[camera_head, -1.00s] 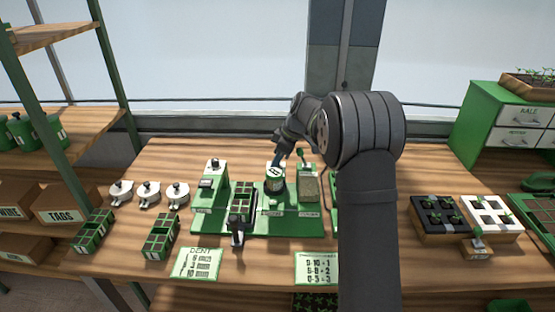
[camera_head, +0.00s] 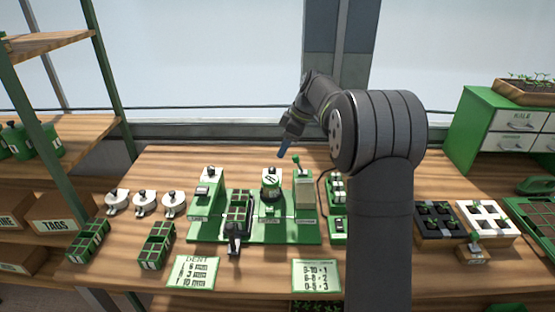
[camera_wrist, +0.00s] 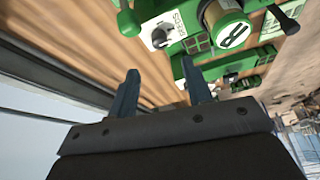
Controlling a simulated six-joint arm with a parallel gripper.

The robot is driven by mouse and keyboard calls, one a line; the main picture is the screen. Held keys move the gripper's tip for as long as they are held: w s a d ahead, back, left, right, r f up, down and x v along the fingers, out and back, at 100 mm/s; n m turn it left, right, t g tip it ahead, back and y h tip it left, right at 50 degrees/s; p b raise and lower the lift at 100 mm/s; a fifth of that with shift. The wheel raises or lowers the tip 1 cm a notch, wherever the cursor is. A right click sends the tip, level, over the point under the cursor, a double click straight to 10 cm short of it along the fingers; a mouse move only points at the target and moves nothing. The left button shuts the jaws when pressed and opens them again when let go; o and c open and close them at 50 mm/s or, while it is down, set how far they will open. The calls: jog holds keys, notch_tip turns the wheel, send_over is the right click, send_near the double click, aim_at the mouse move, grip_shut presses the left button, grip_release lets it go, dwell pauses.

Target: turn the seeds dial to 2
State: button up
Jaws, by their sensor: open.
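The seeds dial (camera_wrist: 160,36) is a pale round face with a dark knob beside the lettering SEEDS, at the top of the wrist view; its setting is not readable. In the head view I cannot make the dial out. A round green-and-white drum (camera_wrist: 232,35) with a dark mark on its top stands beside it; it also shows on the green station in the head view (camera_head: 271,178). My gripper (camera_head: 284,152) is above and slightly behind the drum, apart from it. In the wrist view its two blue fingers (camera_wrist: 160,80) are spread and empty.
A hopper block (camera_head: 305,192) with a green-knobbed lever stands right of the drum, a tall green-and-white device (camera_head: 209,182) to its left. Cards (camera_head: 193,272) lie in front. Several white-topped parts (camera_head: 144,202) stand at left. Dark (camera_head: 436,221) and white (camera_head: 486,218) trays are at right.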

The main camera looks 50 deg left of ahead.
aim_at(273, 168)
jog(key=v, duration=0.8)
jog(key=shift+f, duration=0.1)
jog(key=x, duration=1.7)
jog(key=shift+s+a, duration=0.1)
